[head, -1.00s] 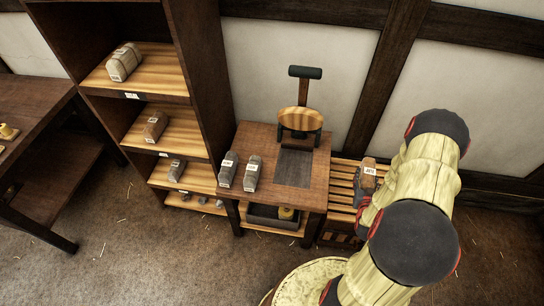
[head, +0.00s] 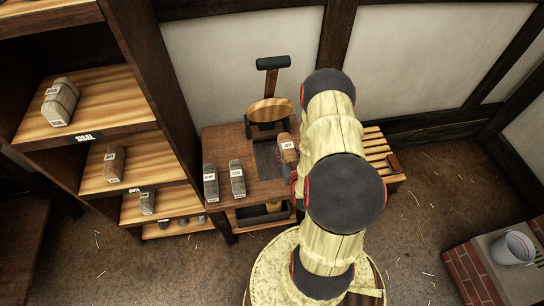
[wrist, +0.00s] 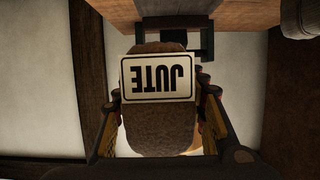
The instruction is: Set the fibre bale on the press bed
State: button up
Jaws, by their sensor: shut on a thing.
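The fibre bale (head: 288,152) is brown with a white label, which reads JUTE upside down in the wrist view (wrist: 158,120). My gripper (wrist: 160,115) is shut on it, with a finger on each side. In the head view my arm hides most of the gripper. The bale is over the right part of the press table, beside the dark press bed (head: 268,160). I cannot tell how high it is above the table. The press (head: 269,110) has a round wooden plate and a dark-topped handle behind the bed.
Two grey labelled bales (head: 210,183) (head: 237,178) stand on the table's left part. A shelf unit (head: 120,128) with more bales is at the left. A slatted bench (head: 377,150) stands to the right. A bucket (head: 513,247) sits at the far right.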

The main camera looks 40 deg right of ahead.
jog(key=b, duration=0.3)
send_over(274, 159)
jog(key=f, duration=0.7)
jog(key=shift+s+a, duration=0.15)
jog(key=shift+s, duration=0.05)
jog(key=shift+w+f+b, duration=0.2)
jog(key=shift+f+b, duration=0.5)
jog(key=shift+f, duration=1.05)
jog(key=shift+f, duration=0.2)
jog(key=o, duration=1.4)
jog(key=shift+c, duration=0.2)
jog(key=shift+r, duration=0.15)
